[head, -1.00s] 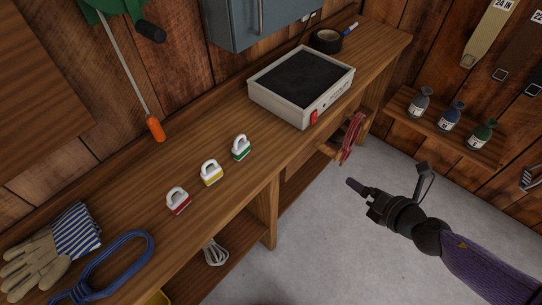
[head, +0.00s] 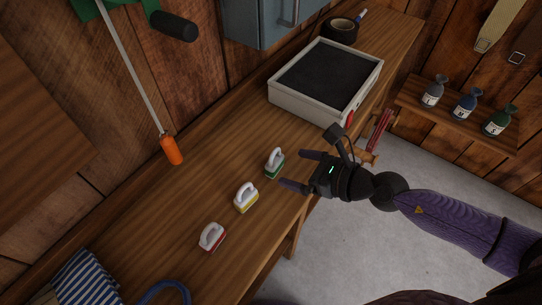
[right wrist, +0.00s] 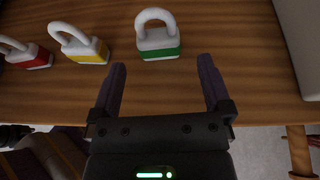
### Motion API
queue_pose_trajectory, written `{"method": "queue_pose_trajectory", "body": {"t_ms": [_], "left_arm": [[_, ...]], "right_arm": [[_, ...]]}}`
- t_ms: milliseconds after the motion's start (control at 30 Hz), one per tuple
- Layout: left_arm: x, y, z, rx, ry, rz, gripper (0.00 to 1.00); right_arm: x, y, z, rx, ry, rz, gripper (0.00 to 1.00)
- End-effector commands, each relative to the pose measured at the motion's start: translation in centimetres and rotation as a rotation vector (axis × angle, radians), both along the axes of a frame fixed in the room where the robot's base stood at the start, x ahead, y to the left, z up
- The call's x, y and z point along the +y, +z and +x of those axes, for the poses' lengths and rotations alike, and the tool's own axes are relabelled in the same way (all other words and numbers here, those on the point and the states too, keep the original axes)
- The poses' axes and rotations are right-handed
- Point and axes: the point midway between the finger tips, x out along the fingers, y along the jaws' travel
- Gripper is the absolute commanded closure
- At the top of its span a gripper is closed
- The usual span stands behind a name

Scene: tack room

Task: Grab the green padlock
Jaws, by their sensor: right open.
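The green padlock (head: 274,163) has a white shackle and a white body with a green band. It lies on the wooden bench, the farthest right of a row of three padlocks. My right gripper (head: 298,170) is open and empty, with its fingers pointing at the green padlock and one to either side of its line. In the right wrist view, the green padlock (right wrist: 158,38) is just beyond the open fingertips of my right gripper (right wrist: 162,76), apart from them. My left gripper is not in view.
A yellow padlock (head: 246,198) and a red padlock (head: 212,237) lie to the left of the green one. A grey box with a dark top (head: 279,101) stands behind it to the right. An orange-handled tool (head: 171,150) hangs at the wall. The bench between is clear.

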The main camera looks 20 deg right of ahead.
Motion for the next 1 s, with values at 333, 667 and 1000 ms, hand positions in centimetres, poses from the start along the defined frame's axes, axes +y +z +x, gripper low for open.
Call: {"method": "queue_pose_trajectory", "body": {"t_ms": [333, 667, 1000], "left_arm": [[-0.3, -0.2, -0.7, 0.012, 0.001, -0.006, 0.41], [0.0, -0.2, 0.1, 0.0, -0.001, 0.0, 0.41], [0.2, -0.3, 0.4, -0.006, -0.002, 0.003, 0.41]], "right_arm": [[3.7, -1.9, 4.0, 0.003, 0.001, 0.001, 0.0], [3.8, -1.9, 4.1, 0.003, 0.001, -0.001, 0.21], [3.8, -1.9, 4.1, 0.002, 0.001, 0.0, 0.93]]}}
